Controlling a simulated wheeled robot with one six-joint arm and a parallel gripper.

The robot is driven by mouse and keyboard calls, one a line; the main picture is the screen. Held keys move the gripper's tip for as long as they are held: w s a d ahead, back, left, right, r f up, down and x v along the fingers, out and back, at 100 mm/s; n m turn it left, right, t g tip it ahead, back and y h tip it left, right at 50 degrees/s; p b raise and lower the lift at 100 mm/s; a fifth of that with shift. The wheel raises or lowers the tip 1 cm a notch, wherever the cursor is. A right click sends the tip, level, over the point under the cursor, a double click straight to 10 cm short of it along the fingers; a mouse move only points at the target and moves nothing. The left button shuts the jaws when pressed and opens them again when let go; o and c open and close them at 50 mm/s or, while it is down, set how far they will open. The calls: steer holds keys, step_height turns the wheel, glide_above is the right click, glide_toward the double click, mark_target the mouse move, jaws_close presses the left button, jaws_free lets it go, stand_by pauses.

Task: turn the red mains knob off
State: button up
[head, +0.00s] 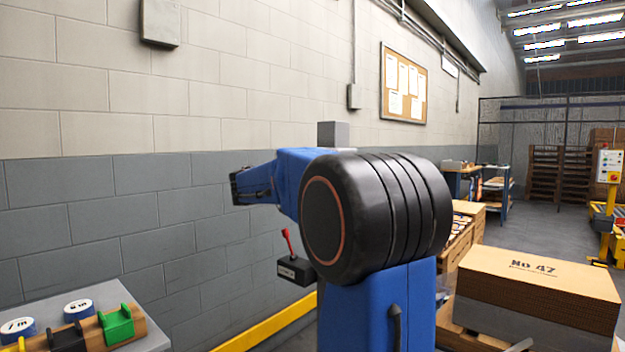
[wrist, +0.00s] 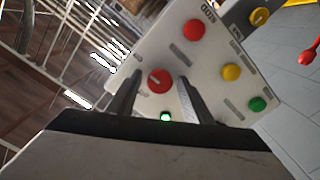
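The red knob (wrist: 160,80) is on a pale control panel (wrist: 213,62) in the wrist view, with a small light mark on its face. My gripper (wrist: 160,78) points at the panel. Its two dark fingers are apart, one on each side of the knob in the picture, with a visible gap to it. I cannot tell how far the tips are from the panel. A small lamp (wrist: 166,117) on the panel glows green. In the head view, the knob cannot be made out, and my arm reaches to the left.
The panel also carries a red button (wrist: 194,30), a yellow button (wrist: 232,72) and a green button (wrist: 257,104). A red-handled lever (head: 288,243) is near the wall. A cardboard box (head: 535,290) stands at the right, a grey bench (head: 60,300) at the left.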

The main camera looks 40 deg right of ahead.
steer(key=c, duration=0.8)
steer(key=shift+n, duration=8.9)
steer(key=o, duration=1)
